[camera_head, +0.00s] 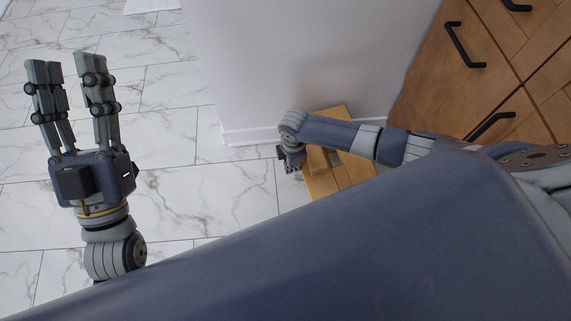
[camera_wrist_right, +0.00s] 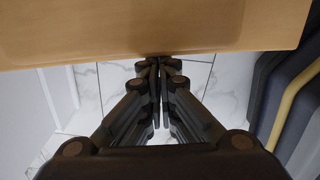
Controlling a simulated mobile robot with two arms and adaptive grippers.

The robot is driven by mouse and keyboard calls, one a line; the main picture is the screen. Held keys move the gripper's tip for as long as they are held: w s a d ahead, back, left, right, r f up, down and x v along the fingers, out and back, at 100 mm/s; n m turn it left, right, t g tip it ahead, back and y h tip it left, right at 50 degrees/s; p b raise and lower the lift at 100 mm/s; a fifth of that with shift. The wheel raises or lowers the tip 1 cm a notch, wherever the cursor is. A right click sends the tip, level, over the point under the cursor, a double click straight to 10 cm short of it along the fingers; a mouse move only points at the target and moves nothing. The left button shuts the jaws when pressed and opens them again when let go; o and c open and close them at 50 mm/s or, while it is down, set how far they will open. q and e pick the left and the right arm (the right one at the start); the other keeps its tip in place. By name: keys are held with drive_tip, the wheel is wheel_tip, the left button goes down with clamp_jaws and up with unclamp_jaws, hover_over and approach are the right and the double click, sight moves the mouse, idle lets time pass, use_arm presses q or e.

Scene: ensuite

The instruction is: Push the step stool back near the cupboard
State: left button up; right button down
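The wooden step stool (camera_head: 322,186) stands on the floor by the end of the white wall, in front of the cupboard. My right forearm and my body hide much of it. Its wooden edge (camera_wrist_right: 150,28) fills the top of the right wrist view. My right gripper (camera_head: 290,168) is low at the stool's left side. In the right wrist view its fingers (camera_wrist_right: 159,66) are together with nothing seen between them, close to the stool's edge; contact is unclear. The wooden cupboard (camera_head: 425,95) with black handles is at the right. My left gripper (camera_head: 62,66) is open and empty, far left.
The white wall (camera_head: 300,60) with its skirting stands behind the stool and beside the cupboard. The marble-tiled floor (camera_head: 180,165) is clear between my left gripper and the stool. A white item (camera_head: 150,5) lies at the top edge.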

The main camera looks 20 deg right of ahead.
drive_tip(key=d, duration=0.2)
drive_tip(key=d+p, duration=0.1)
drive_tip(key=d, duration=0.1)
drive_tip(key=shift+s+r+p, duration=0.1)
drive_tip(key=shift+s+p, duration=0.1)
drive_tip(key=shift+p, duration=0.1)
drive_tip(key=d, duration=0.1)
drive_tip(key=d+p, duration=0.1)
drive_tip(key=d, duration=0.3)
drive_tip(key=shift+s+d, duration=0.1)
drive_tip(key=shift+s, duration=0.2)
drive_tip(key=shift+d, duration=0.45)
use_arm(q)
drive_tip(key=w+f+g+y, duration=0.3)
drive_tip(key=f+g, duration=0.5)
drive_tip(key=f, duration=0.6)
drive_tip(key=shift+w+a+f+g, duration=0.25)
drive_tip(key=shift+w+a+g, duration=0.15)
drive_tip(key=shift+w, duration=0.25)
